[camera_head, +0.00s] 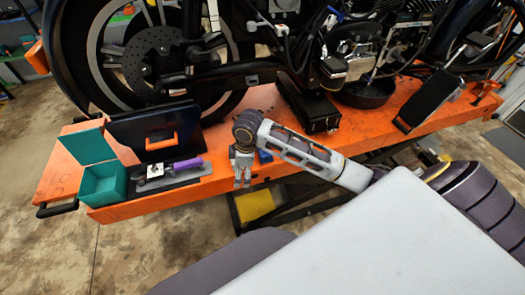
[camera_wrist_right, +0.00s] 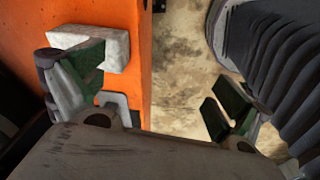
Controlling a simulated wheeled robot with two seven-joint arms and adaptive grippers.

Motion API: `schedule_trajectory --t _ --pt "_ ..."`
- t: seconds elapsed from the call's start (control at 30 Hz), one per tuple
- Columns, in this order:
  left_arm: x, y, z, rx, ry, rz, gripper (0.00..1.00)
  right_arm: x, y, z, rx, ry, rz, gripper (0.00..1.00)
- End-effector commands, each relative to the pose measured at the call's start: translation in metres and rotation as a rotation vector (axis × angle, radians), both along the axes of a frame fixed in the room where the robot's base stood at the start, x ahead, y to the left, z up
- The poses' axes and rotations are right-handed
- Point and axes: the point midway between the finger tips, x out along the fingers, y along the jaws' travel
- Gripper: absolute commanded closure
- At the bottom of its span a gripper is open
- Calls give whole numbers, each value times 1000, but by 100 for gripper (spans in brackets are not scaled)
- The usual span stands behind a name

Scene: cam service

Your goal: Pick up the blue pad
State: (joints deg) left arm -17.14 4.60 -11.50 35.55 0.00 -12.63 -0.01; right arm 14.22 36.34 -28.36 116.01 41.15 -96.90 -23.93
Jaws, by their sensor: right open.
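A small blue piece (camera_head: 264,156), likely the blue pad, lies on the orange lift table (camera_head: 160,205) near its front edge, partly hidden by my right arm. My right gripper (camera_head: 242,182) is just left of it, above the table's front edge, pointing down. In the right wrist view, my right gripper (camera_wrist_right: 158,92) has its fingers wide apart with nothing between them. One finger is over the orange surface, the other over the floor beyond the edge. No blue shows in that view. My left gripper is not in view.
A teal box (camera_head: 104,184) with a raised lid, a black case (camera_head: 155,128) and a purple-handled tool (camera_head: 188,164) are on the table left of my gripper. A motorcycle wheel (camera_head: 160,60) stands behind. A whitish block (camera_wrist_right: 90,44) shows by one finger in the wrist view.

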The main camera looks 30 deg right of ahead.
Motion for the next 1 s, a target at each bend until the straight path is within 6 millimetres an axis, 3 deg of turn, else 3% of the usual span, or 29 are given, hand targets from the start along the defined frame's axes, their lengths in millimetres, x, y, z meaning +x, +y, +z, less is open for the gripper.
schedule_trajectory --t 0.6,0.8,1.0 --pt "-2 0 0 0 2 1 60 53 -86 56 -108 77 128 0" --pt "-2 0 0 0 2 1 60 65 -117 80 -125 102 141 0" --pt "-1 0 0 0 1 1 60 71 -136 96 -129 118 147 0"
